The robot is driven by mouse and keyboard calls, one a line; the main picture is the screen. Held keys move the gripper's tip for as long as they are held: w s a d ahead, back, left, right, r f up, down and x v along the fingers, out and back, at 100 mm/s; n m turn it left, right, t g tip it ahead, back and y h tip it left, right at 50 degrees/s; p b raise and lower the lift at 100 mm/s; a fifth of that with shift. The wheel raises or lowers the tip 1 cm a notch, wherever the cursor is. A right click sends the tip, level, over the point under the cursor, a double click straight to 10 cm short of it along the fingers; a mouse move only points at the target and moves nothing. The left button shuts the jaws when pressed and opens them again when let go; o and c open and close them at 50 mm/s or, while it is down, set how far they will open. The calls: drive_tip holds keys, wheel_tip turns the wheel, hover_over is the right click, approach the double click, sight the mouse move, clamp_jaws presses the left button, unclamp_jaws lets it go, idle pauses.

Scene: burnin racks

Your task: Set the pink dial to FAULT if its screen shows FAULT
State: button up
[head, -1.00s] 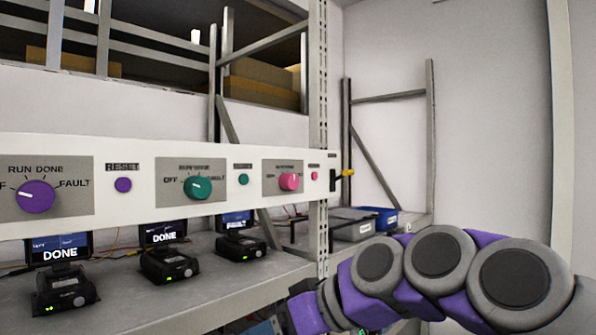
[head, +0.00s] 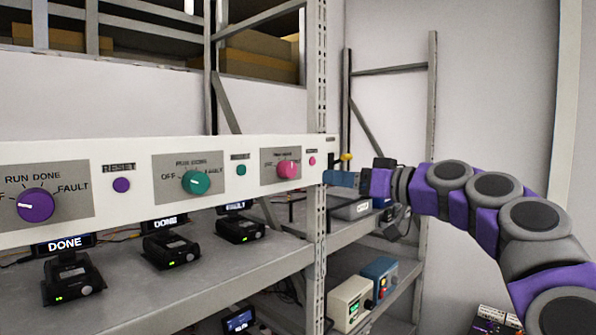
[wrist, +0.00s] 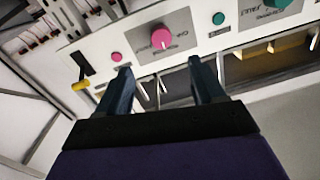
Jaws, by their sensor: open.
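The pink dial (head: 289,169) is on the right end of the white panel. It also shows in the wrist view (wrist: 161,38), upside down, its pale pointer mark toward the RUN/DONE side; which of the two is too small to tell. The screen (head: 236,206) of the rightmost black device below it is partly cut off by the panel; its small word looks like FAULT. My gripper (head: 340,179) is at the panel's right end, to the right of the dial. In the wrist view my gripper (wrist: 160,68) is open and empty, apart from the dial.
A pink button (head: 312,161) and a yellow-tipped lever (head: 346,157) lie right of the dial. The teal dial (head: 196,183) and purple dial (head: 36,205) are to the left. A metal post (head: 317,110) stands behind the panel end.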

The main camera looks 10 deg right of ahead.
sight(292, 172)
drive_tip(key=p+x, duration=0.2)
drive_tip(key=x, duration=1)
drive_tip(key=shift+w+a, duration=0.25)
drive_tip(key=shift+a, duration=0.05)
drive_tip(key=c, duration=1.1)
drive_tip(key=shift+o, duration=0.2)
